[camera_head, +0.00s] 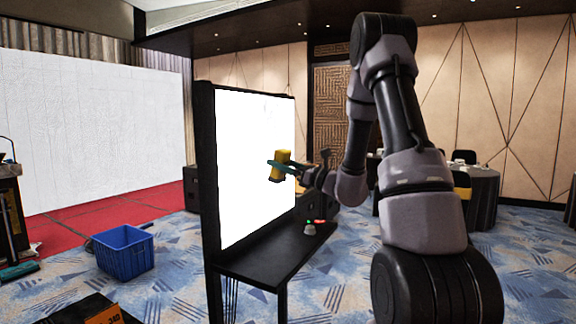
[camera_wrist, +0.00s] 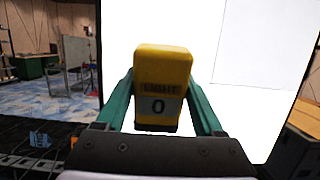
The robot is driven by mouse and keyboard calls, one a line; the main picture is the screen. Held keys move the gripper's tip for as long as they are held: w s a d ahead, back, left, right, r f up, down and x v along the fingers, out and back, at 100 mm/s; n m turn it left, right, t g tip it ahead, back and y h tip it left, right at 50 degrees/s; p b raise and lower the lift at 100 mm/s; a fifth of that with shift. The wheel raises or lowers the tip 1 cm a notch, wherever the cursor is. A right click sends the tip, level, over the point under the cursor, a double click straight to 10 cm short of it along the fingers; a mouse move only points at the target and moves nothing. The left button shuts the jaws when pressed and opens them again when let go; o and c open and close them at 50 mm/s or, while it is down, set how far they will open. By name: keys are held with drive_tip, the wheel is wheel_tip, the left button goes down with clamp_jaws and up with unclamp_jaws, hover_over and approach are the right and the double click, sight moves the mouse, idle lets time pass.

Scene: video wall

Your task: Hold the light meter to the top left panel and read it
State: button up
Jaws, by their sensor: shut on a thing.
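The yellow light meter (camera_head: 281,158) is held in front of the bright white video wall (camera_head: 240,180). My gripper (camera_head: 278,166) has its teal fingers shut on it. In the wrist view, the light meter (camera_wrist: 162,68) stands upright between the fingers, with the word LIGHT and a display (camera_wrist: 159,106) showing 0. The white wall (camera_wrist: 260,60) fills the background there, with faint panel seams at the right. I cannot tell whether the meter touches the wall.
A blue crate (camera_head: 124,252) is on the floor at left. Round tables stand behind my arm.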

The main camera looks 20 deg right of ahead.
sight(287, 159)
drive_tip(key=w+a, duration=0.4)
drive_tip(key=shift+w+a, duration=0.4)
idle(1.6)
drive_tip(key=s+d, duration=1)
idle(1.2)
